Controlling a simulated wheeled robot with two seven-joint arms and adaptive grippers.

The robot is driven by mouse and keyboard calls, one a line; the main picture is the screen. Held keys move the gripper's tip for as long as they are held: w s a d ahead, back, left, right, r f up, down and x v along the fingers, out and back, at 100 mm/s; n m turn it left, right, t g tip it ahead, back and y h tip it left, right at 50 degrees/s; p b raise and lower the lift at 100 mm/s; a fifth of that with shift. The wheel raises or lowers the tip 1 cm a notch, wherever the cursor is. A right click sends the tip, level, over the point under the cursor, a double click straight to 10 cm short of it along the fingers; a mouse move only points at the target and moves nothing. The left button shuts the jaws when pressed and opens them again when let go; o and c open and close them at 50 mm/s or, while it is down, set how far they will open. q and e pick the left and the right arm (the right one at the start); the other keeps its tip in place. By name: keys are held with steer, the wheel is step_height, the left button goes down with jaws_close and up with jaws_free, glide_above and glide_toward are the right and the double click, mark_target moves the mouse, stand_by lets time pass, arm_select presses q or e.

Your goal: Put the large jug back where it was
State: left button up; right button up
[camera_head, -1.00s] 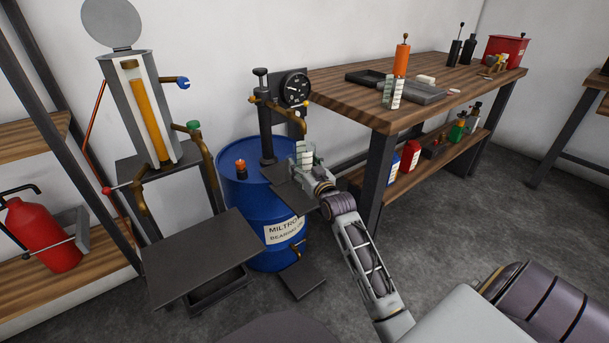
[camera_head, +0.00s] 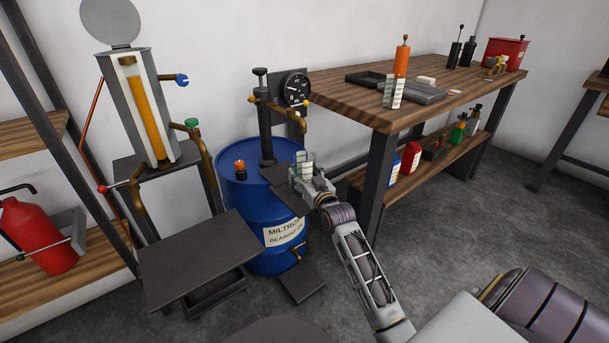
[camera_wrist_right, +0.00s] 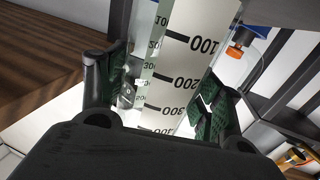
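The large jug (camera_head: 307,166) is a clear graduated vessel with a white scale strip. It stands roughly upright in my right gripper (camera_head: 302,177), in front of the blue drum and close to its dark drip plate (camera_head: 282,176). In the right wrist view the jug's scale (camera_wrist_right: 186,75) fills the space between the green finger pads, which sit close against its sides. The gripper hides the jug's base, so I cannot tell whether it touches the plate. A similar graduated jug (camera_head: 393,93) stands on the workbench. My left gripper is not in view.
The blue drum (camera_head: 240,210) carries a pump and gauge (camera_head: 296,88). The wooden workbench (camera_head: 345,97) holds an orange bottle (camera_head: 402,63), trays and a red box (camera_head: 504,51). A dark stand (camera_head: 195,260) is at left. Bare floor lies at right.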

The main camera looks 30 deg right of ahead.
mark_target(309, 179)
steer(key=o, duration=0.3)
steer(key=shift+r, duration=0.15)
steer(key=shift+s+a+p, duration=0.1)
steer(key=shift+s+p, duration=0.2)
steer(key=shift+s, duration=0.55)
steer(key=shift+s+a+p, duration=0.15)
steer(key=shift+s+p, duration=0.15)
steer(key=shift+s, duration=0.7)
steer(key=shift+s+a, duration=0.1)
steer(key=shift+s, duration=0.6)
steer(key=shift+s+a+p, duration=0.15)
steer(key=shift+s+p, duration=0.35)
steer(key=shift+s, duration=0.5)
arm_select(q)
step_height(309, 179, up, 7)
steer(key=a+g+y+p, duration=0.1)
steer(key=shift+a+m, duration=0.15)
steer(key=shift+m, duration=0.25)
arm_select(e)
steer(key=s, duration=0.4)
steer(key=shift+s+a, duration=0.35)
